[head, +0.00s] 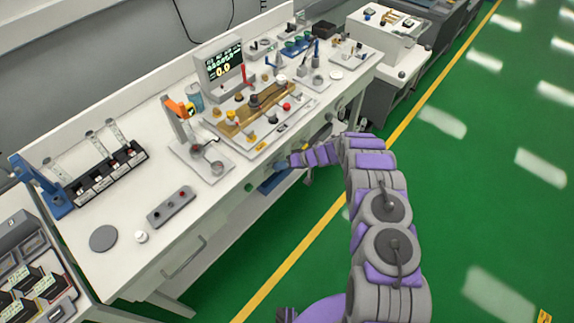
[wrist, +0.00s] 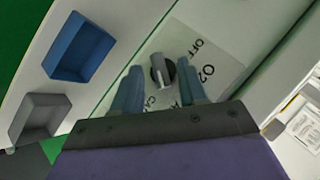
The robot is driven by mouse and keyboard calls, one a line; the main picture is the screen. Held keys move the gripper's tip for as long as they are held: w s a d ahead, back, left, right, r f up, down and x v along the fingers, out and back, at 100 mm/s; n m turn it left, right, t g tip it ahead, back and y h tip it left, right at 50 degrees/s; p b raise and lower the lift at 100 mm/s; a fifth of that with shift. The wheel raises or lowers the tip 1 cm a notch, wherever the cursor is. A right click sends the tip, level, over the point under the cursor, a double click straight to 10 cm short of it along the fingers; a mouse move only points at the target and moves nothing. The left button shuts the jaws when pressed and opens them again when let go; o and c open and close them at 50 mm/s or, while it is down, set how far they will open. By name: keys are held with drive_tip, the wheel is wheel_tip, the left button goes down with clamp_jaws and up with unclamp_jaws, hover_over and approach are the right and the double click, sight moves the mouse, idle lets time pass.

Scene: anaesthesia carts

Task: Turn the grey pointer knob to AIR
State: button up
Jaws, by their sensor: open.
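The grey pointer knob (wrist: 162,71) sits on a pale label plate (wrist: 222,50) in the wrist view. The plate reads OFF and O2; other lettering near my fingers is partly hidden, and I cannot read AIR in full. I cannot tell which label the knob points to. My gripper (wrist: 159,68) is open, with one blue finger on each side of the knob; I cannot tell if they touch it. In the head view my gripper (head: 285,163) is at the bench's front face, and the knob is not discernible there.
A blue bin (wrist: 78,48) and a grey bin (wrist: 40,118) are left of the plate in the wrist view. The white bench (head: 120,225) carries a monitor (head: 222,68), a wooden tray with fittings and a grey button box (head: 171,207). Green floor is open at the right.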

drive_tip(key=p+v, duration=0.2)
drive_tip(key=v, duration=1.5)
drive_tip(key=shift+p, duration=0.4)
drive_tip(key=shift+d, duration=0.1)
